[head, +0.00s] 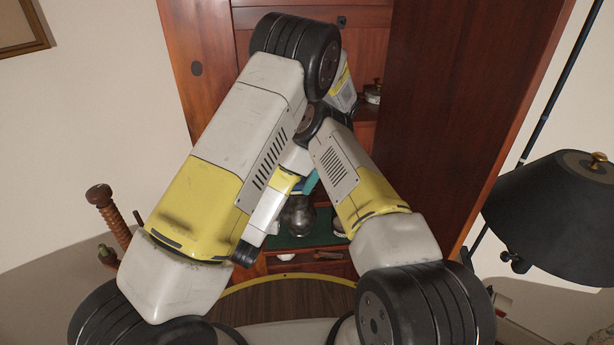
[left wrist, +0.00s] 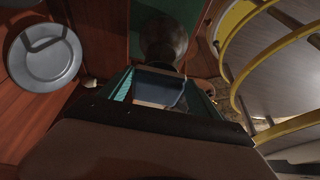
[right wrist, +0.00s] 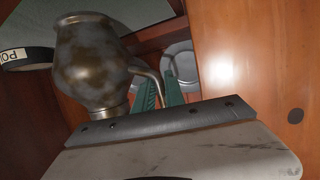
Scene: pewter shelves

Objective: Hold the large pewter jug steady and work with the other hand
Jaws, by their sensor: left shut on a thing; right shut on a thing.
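The large pewter jug (head: 299,218) stands on a green mat (head: 293,241) in the cabinet, partly hidden by my arms. The right wrist view shows its tarnished, brown-blotched body (right wrist: 92,62) with the curved handle on the right. My right gripper (right wrist: 162,92) is shut on that handle. My left gripper (head: 309,183) is beside and above the jug in the head view. In the left wrist view it is shut on a blue, cloth-like thing (left wrist: 172,92) close to the jug (left wrist: 166,36). I cannot tell whether the blue thing touches the jug.
A pewter plate (left wrist: 45,56) is at left in the left wrist view; plates (right wrist: 180,62) stand behind the jug. A dark round thing labelled "PO" (right wrist: 25,58) lies near it. Cabinet sides (head: 435,110) close in the space. A black lamp (head: 560,215) stands right.

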